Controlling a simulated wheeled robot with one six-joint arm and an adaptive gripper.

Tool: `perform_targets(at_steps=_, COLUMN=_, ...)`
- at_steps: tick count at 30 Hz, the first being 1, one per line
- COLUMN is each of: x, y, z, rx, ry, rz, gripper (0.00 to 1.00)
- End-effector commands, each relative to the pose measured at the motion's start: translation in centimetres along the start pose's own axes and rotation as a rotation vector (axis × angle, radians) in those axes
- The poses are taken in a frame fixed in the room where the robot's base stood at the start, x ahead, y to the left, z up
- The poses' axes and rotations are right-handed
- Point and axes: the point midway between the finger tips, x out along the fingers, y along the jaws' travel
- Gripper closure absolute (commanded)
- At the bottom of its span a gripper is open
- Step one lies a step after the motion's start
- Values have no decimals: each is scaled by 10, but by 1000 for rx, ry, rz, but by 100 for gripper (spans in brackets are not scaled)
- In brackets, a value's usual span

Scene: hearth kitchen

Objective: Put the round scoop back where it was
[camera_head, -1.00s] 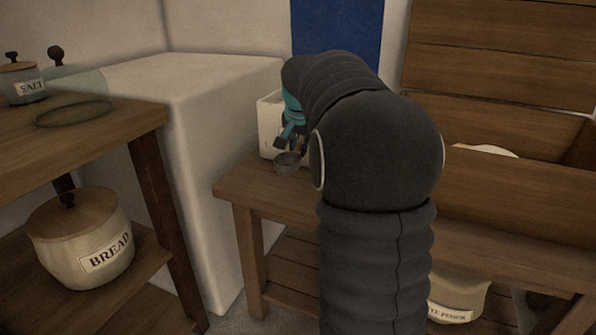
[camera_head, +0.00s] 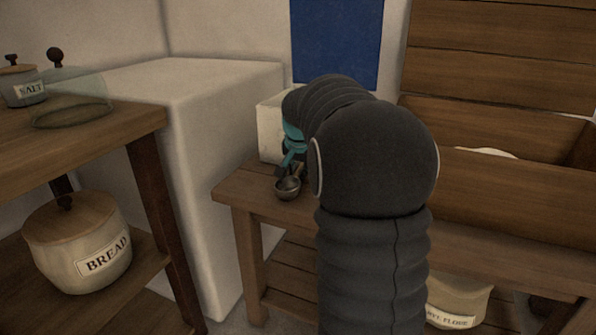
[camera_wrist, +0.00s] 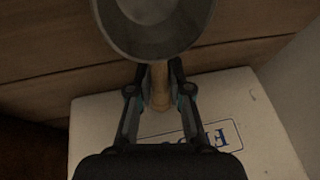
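The round scoop has a grey metal bowl (camera_head: 288,188) and a pale wooden handle (camera_wrist: 159,84). In the head view its bowl shows at the left end of the wooden bench (camera_head: 233,192); I cannot tell whether it touches the bench top. In the wrist view the bowl (camera_wrist: 152,25) is at the top edge, partly cut off. My gripper (camera_wrist: 160,90) has its fingers on both sides of the handle and is shut on it. In the head view my gripper (camera_head: 285,170) is partly hidden by my arm.
A white box with blue lettering (camera_head: 270,130) stands on the bench behind my gripper; it lies below the handle in the wrist view (camera_wrist: 95,125). A wooden bin (camera_head: 510,195) is at the right. A white block (camera_head: 190,110) and a table with jars (camera_head: 80,135) are at the left.

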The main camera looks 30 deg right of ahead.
Motion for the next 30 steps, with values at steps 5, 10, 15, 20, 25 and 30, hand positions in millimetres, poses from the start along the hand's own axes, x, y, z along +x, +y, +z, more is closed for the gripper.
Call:
perform_targets(at_steps=5, x=0, y=0, z=0, rx=0, ry=0, rz=0, gripper=58)
perform_targets(at_steps=10, x=-1, y=0, z=0, rx=0, ry=0, rz=0, gripper=58)
perform_targets(at_steps=15, x=-11, y=-1, z=-2, rx=0, ry=2, rz=-1, gripper=58)
perform_targets(at_steps=20, x=-38, y=-1, z=-2, rx=0, ry=4, rz=-2, gripper=58)
perform_targets(at_steps=25, x=-73, y=-1, z=-2, rx=0, ry=3, rz=-2, gripper=58)
perform_targets(at_steps=30, x=-101, y=-1, z=-2, rx=0, ry=1, rz=-1, gripper=58)
